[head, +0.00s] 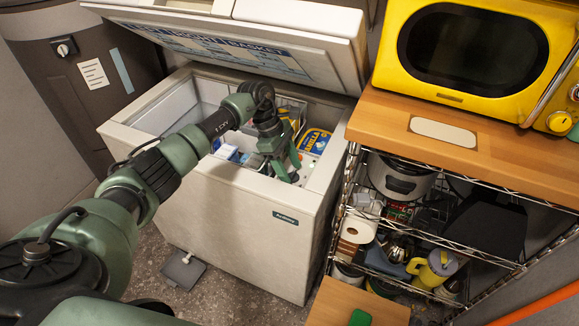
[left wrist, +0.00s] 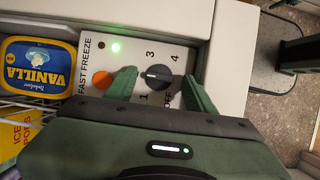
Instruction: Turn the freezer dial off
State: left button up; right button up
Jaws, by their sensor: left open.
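The chest freezer (head: 240,215) stands with its lid (head: 250,52) raised. Its dial (left wrist: 157,76) is a dark round knob on a light panel in the left wrist view, marked 1, 3 and 4, with an off mark partly covered. The knob's white mark appears to point left; the number there is hidden. My left gripper (left wrist: 158,73) is open, with one finger on each side of the dial; I cannot tell whether they touch it. In the head view the left gripper (head: 280,163) reaches down inside the freezer's right end, and the dial is hidden.
An orange fast-freeze button (left wrist: 102,79) and a lit green lamp (left wrist: 115,47) are beside the dial. A vanilla tub (left wrist: 36,66) lies close by in the freezer. A wire shelf (head: 400,215) with a wooden top and yellow microwave (head: 475,45) stands right of the freezer.

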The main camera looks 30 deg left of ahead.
pick_arm(q)
grip_shut()
